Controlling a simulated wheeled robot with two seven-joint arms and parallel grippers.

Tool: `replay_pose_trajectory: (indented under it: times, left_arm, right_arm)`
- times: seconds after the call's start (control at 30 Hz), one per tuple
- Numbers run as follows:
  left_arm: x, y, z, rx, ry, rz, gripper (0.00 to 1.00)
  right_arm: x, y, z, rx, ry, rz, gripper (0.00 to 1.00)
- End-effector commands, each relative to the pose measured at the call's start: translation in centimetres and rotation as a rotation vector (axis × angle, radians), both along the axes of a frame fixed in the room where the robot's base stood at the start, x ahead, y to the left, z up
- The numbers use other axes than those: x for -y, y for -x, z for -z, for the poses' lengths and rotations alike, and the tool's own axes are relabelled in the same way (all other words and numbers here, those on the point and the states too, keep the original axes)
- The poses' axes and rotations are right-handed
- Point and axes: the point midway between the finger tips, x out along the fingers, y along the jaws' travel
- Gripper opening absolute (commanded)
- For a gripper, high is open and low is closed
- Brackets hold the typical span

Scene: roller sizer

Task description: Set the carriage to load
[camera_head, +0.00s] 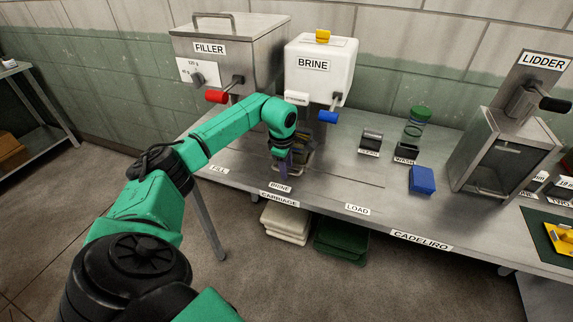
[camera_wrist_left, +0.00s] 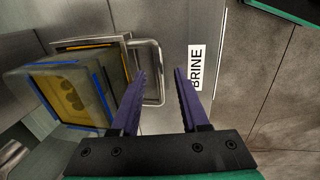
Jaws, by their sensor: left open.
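The carriage (camera_head: 302,152) stands on the bench by the BRINE label (camera_head: 280,187), below the white brine tank, partly hidden by my left gripper. In the left wrist view the carriage (camera_wrist_left: 75,92) is a boxy holder with a yellow inside and a metal loop handle (camera_wrist_left: 161,65). My left gripper (camera_head: 284,172) is over its near side. In the wrist view its purple fingers (camera_wrist_left: 160,76) are open, with the handle's outer bar appearing between the tips; contact cannot be told. The LOAD label (camera_head: 358,209) is on the bench edge further right. My right gripper is out of view.
The filler (camera_head: 230,60) with a red lever and the brine tank (camera_head: 318,70) with a blue lever stand behind. A blue block (camera_head: 422,180), small labelled holders (camera_head: 371,142) and the lidder (camera_head: 505,145) are right. The bench by LOAD is clear.

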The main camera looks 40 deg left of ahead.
Motion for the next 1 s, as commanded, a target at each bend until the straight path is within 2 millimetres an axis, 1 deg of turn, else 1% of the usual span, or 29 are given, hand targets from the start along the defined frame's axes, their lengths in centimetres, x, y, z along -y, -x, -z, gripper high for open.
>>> replay_pose_trajectory:
  times: [0.23, 0.27, 0.3, 0.37, 1.0]
  left_arm:
    - [0.01, -0.07, 0.27, 0.001, 0.001, 0.0, 0.45]
    - [0.01, -0.07, 0.26, 0.001, 0.001, 0.0, 0.37]
    - [0.01, -0.07, 0.26, 0.001, 0.001, 0.0, 0.22]
    - [0.01, -0.07, 0.25, 0.001, 0.001, 0.0, 0.0]
    - [0.03, -0.07, 0.21, 0.001, 0.001, 0.0, 0.0]
  right_arm:
    - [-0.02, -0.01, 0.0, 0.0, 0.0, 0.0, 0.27]
    - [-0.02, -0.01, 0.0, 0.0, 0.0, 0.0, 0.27]
    - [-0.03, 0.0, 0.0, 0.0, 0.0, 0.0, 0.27]
    - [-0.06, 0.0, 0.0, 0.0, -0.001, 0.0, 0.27]
    - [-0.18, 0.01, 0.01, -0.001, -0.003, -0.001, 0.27]
